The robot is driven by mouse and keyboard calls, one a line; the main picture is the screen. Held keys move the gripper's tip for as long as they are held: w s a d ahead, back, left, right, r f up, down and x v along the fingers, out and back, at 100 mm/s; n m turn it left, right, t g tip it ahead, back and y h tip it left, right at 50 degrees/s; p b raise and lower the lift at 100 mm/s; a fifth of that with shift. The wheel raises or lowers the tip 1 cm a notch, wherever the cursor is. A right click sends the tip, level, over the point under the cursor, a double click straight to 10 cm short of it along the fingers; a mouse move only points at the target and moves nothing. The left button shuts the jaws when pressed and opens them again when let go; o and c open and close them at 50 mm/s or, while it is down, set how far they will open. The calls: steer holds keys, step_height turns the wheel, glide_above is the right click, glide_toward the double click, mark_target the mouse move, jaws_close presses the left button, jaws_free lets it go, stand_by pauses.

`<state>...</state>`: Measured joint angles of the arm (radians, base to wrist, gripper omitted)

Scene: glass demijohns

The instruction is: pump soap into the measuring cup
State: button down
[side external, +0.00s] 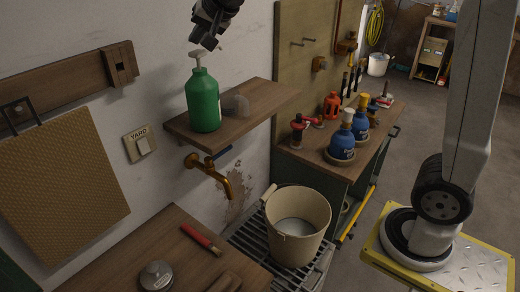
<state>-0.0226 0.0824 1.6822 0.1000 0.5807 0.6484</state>
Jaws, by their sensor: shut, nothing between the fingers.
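A green soap bottle (203,104) with a pale pump head stands upright on a wooden wall shelf. My gripper (205,42) is shut and empty, pointing down just above the pump head. I cannot tell whether it touches the pump. A small grey, see-through vessel (236,104) sits on the shelf just right of the bottle and behind the nozzle side; it may be the measuring cup, but its shape and contents are too small to tell.
The wooden shelf (255,102) has free room to its right. Below are a brass tap (222,180) and a cream pot (298,228) on a metal rack. A workbench with blue bottles (342,146) stands at right. A wall board (60,180) hangs at left.

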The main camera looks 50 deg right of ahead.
steer(key=shift+f, duration=1.45)
stand_by(2.2)
steer(key=shift+r, duration=1.45)
steer(key=shift+r, duration=0.15)
steer(key=shift+r, duration=2.35)
stand_by(0.4)
